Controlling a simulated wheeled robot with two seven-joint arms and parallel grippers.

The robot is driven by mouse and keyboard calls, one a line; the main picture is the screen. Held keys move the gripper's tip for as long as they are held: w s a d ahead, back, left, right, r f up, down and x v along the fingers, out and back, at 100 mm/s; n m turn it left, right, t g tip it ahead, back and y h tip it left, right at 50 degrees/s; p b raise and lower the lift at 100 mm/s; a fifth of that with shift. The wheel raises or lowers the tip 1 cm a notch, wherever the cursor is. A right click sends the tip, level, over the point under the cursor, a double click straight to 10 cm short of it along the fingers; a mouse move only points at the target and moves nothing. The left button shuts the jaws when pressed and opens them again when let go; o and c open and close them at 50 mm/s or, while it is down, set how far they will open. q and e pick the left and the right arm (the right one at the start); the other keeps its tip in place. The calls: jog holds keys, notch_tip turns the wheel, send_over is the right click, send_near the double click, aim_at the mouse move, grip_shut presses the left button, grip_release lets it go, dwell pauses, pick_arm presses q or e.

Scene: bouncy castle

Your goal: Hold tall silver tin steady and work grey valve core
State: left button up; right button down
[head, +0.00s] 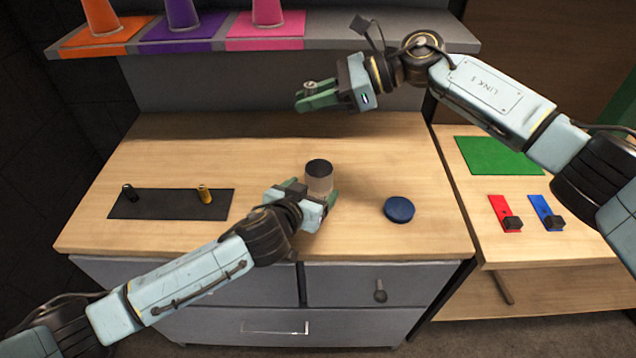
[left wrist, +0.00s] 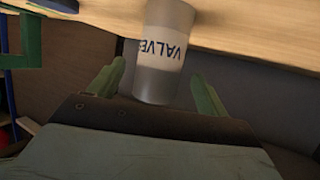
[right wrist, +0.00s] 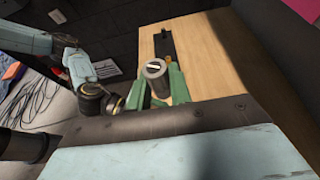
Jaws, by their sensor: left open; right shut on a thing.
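The tall silver tin (head: 319,184) stands upright on the wooden worktop, its round top dark. In the left wrist view the tin (left wrist: 160,60) shows a pale label with "VALVE" lettering. My left gripper (head: 314,196) is open, with its green fingers on either side of the tin's lower part. My right gripper (head: 304,97) is raised above the worktop, behind the tin in the head view. It is shut on the grey valve core (right wrist: 154,74), a short cylinder with a slotted end. In the head view the core is small and partly hidden by the fingers.
A blue disc (head: 399,209) lies right of the tin. A black mat (head: 165,204) at left bears a dark peg and a brass piece (head: 205,194). A shelf (head: 345,42) with coloured cones runs behind. A side table at right holds a green sheet (head: 498,155).

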aim_at(314, 188)
pick_arm(q)
jog(key=shift+x, duration=2.4)
